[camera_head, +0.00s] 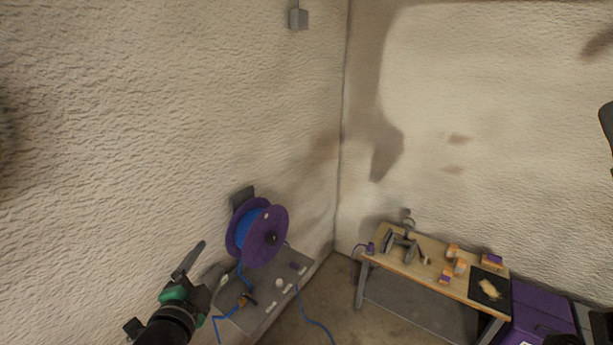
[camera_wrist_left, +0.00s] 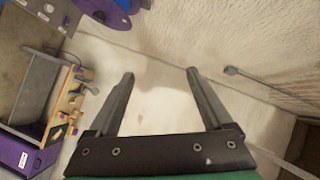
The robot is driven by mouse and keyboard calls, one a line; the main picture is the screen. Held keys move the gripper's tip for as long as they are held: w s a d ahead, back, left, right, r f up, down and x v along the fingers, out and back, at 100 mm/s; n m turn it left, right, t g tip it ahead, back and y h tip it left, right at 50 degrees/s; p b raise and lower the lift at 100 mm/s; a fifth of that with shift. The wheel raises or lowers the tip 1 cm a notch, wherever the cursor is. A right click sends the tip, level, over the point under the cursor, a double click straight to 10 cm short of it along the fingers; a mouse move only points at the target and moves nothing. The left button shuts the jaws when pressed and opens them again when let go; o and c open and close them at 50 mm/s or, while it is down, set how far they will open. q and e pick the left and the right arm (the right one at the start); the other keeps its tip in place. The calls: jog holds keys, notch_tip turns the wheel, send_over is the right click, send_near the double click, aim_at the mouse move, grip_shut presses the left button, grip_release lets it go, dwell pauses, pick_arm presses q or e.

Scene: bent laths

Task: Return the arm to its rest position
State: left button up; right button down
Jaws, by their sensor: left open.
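My left gripper (camera_head: 212,256) is raised at the lower left of the head view, in front of the textured wall and left of the purple reel. In the left wrist view my left gripper (camera_wrist_left: 161,74) has its two fingers spread wide. Nothing is between them; only pale wall shows behind. My right gripper cannot be made out; only dark parts show at the head view's right edge.
A purple reel with blue line (camera_head: 262,236) stands by a grey bench (camera_head: 262,322) with small items. A wooden table (camera_head: 433,277) with clamps and orange blocks stands at the right, beside a purple box (camera_head: 541,308). The upper walls are mostly bare.

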pick_arm(q)
jog(key=s+d+r+n+t+p, duration=0.1)
jog(key=s+r+t, duration=0.1)
jog(key=r, duration=0.6)
jog(key=s+d+r+n+t, duration=0.1)
jog(key=r+t, duration=0.1)
jog(key=r, duration=0.6)
jog(key=s+d+r+n+t+h, duration=0.1)
jog(key=s+r+n+t, duration=0.6)
jog(key=s+r, duration=1.2)
jog(key=shift+s+d+r+n+t+h+p, duration=0.3)
jog(key=shift+r+n+h, duration=0.3)
jog(key=shift+r+n, duration=0.95)
jog(key=shift+f, duration=0.15)
